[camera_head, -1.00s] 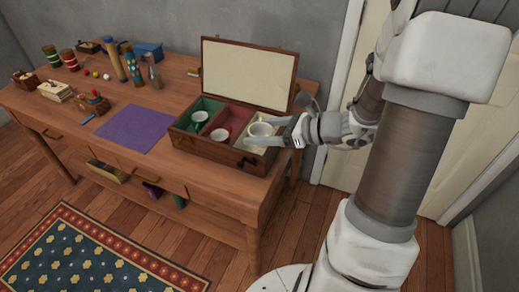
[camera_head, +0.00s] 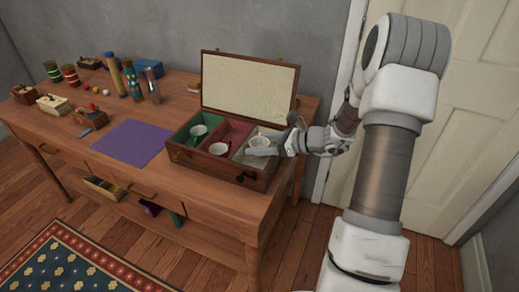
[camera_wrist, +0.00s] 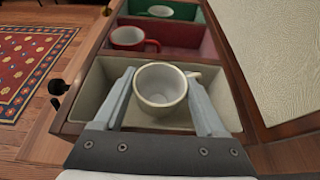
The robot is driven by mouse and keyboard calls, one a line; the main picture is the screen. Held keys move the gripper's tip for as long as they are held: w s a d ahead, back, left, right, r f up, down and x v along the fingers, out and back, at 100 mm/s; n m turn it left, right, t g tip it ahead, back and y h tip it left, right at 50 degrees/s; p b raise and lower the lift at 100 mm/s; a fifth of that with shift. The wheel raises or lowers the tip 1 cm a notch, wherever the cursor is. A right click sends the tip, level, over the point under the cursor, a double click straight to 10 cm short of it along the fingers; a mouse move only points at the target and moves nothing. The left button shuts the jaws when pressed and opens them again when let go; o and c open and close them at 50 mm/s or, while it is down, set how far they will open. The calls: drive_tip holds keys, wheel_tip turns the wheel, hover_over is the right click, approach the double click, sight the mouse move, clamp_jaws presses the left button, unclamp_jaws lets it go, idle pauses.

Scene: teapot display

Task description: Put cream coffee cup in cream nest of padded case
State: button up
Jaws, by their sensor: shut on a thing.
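The cream coffee cup (camera_wrist: 160,88) is between the two fingers of my gripper (camera_wrist: 164,102), which is shut on it. It is upright, with its handle towards the right finger in the wrist view. The cup (camera_head: 260,142) and my gripper (camera_head: 264,151) also show at the right end of the padded case in the head view. The cup is over or inside the case's cream nest (camera_wrist: 92,98); I cannot tell whether it touches the nest floor. The padded case (camera_head: 215,172) stands open on the desk.
A red cup (camera_wrist: 130,38) sits in the red nest, and a green-handled cup (camera_head: 198,132) in the green nest. The raised lid (camera_head: 248,82) stands behind the nests. A purple mat (camera_head: 130,142) lies left of the case. Jars and small boxes crowd the desk's far left.

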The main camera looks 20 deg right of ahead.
drive_tip(key=shift+f, duration=0.5)
drive_tip(key=shift+s+f+b, duration=0.15)
drive_tip(key=shift+f+b, duration=0.3)
drive_tip(key=shift+f, duration=0.25)
drive_tip(key=o, duration=1.3)
drive_tip(key=shift+s+f, duration=0.1)
drive_tip(key=shift+f, duration=0.15)
drive_tip(key=shift+r, duration=0.35)
drive_tip(key=p+v, duration=0.1)
drive_tip(key=v, duration=0.3)
drive_tip(key=p+v, duration=0.1)
drive_tip(key=v, duration=0.3)
drive_tip(key=r+p+v, duration=0.1)
drive_tip(key=v, duration=0.3)
